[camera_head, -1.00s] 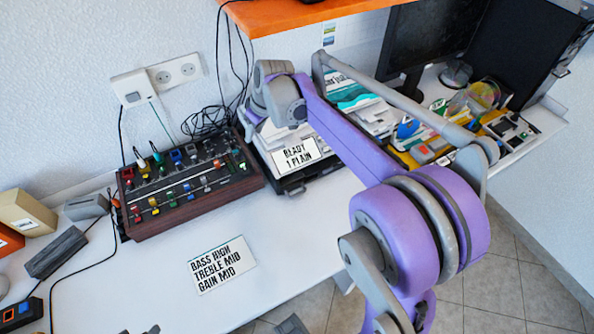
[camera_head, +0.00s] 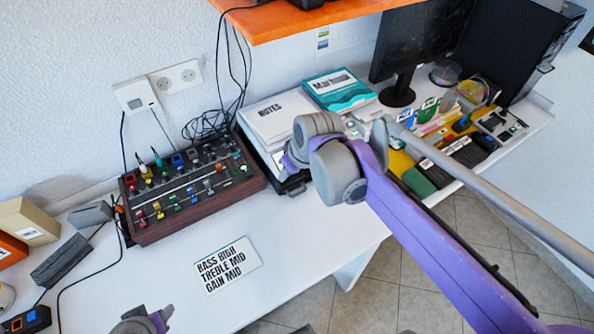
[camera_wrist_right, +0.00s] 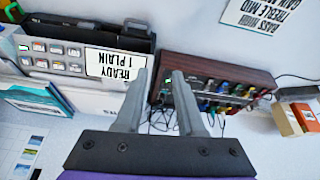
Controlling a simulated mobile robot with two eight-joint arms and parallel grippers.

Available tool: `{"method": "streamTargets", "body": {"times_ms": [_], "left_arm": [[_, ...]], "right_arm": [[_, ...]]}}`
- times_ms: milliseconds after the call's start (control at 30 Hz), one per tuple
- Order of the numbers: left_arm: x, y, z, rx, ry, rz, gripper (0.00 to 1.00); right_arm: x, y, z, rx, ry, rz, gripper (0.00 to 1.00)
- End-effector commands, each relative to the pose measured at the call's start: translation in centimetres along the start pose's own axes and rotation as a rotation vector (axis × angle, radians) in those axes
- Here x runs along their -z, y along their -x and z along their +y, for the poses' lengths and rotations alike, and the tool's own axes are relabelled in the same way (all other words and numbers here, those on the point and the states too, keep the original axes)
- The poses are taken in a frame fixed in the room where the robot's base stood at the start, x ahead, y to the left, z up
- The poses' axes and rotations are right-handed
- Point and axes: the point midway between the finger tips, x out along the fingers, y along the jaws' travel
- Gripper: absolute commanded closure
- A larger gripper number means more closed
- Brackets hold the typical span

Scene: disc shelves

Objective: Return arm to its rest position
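My right arm, a purple and grey one, comes in from the lower right of the head view, with its grey wrist in front of the paper stack at the back of the desk. The head view does not show its fingertips. In the right wrist view, the two grey fingers of my right gripper (camera_wrist_right: 159,76) stand apart with nothing between them. They show against the READY 1 PLAIN sign (camera_wrist_right: 116,65) and the mixer. My left gripper (camera_head: 147,318) is partly cut off at the bottom edge of the head view; its finger gap is unclear.
The mixer (camera_head: 185,185) stands left of the white NOTES stack (camera_head: 277,115). A teal box (camera_head: 338,90), a monitor (camera_head: 425,40) and a yellow tray (camera_head: 399,164) are further right. An orange shelf (camera_head: 270,28) hangs above. A BASS HIGH sign (camera_head: 228,266) lies on bare desk.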

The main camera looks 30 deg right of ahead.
Motion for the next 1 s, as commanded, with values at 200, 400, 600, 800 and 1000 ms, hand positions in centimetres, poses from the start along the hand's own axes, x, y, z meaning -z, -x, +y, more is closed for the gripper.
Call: {"method": "streamTargets", "body": {"times_ms": [200,400,600,800,1000], "left_arm": [[0.0,0.0,0.0,0.0,0.0,0.0,0.5],[0.0,0.0,0.0,0.0,0.0,0.0,0.5],[0.0,0.0,0.0,0.0,0.0,0.0,0.5],[0.4,0.5,0.0,0.0,0.0,0.003,0.5],[1.2,1.3,0.0,0.0,0.0,0.009,0.5]], "right_arm": [[-0.2,0.1,-0.1,-0.001,-0.003,0.001,0.62],[-0.2,0.1,-0.1,-0.001,-0.002,0.001,0.62],[-0.3,0.1,-0.1,-0.002,-0.003,0.001,0.62],[-3.1,0.9,-1.8,-0.013,-0.027,0.011,0.62],[-9.1,1.6,-4.3,-0.037,-0.087,0.037,0.62]]}}
